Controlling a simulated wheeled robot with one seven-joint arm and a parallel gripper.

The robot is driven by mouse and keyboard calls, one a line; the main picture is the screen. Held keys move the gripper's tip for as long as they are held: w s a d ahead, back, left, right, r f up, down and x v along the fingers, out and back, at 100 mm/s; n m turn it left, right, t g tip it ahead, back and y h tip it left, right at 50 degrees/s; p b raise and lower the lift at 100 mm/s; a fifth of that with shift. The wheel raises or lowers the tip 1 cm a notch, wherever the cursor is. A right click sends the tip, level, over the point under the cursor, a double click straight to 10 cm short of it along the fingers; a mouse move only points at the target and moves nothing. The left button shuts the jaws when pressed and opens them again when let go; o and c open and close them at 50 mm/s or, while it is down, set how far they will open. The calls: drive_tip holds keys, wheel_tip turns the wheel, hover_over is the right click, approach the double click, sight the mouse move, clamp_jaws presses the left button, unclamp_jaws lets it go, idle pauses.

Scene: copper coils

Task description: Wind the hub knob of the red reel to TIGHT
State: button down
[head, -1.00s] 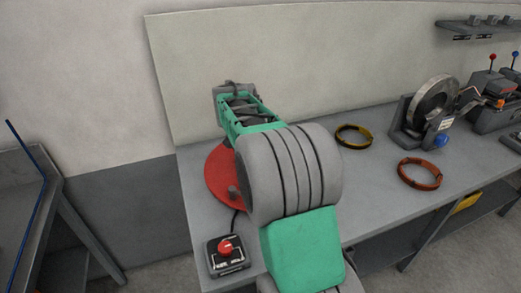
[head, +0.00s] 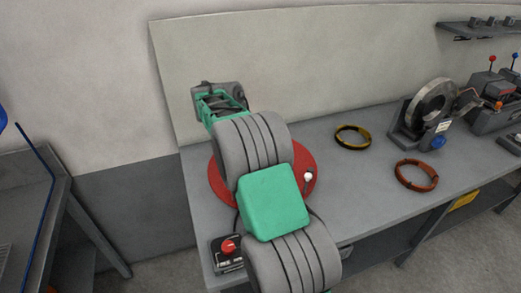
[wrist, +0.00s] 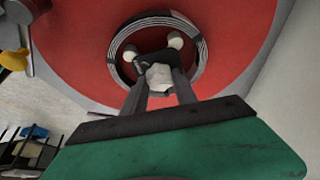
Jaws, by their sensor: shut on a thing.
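The red reel (head: 304,158) is a flat red disc on the bench, partly covered by my arm in the head view. In the wrist view the red disc (wrist: 85,55) fills the upper part, with a dark wire coil (wrist: 194,37) around its hub and pale round pegs (wrist: 175,40) near the middle. My gripper (wrist: 160,74) reaches the hub, its two dark fingers shut on the pale hub knob (wrist: 158,79). The head view hides my fingers and the knob behind my arm. I cannot read any TIGHT mark.
A control box with a red button (head: 229,247) sits at the bench's front left corner. A yellow-black coil (head: 353,137) and an orange coil (head: 416,175) lie to the right. A machine with a metal ring (head: 432,103) stands further right. Bare bench (head: 355,180) shows between.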

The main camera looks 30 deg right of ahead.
idle(0.3)
drive_tip(key=c, duration=1)
unclamp_jaws()
drive_tip(key=shift+o, duration=0.2)
drive_tip(key=shift+r, duration=0.1)
drive_tip(key=p+v, duration=0.2)
drive_tip(key=v, duration=0.5)
drive_tip(key=shift+r, duration=0.3)
drive_tip(key=shift+a, duration=0.15)
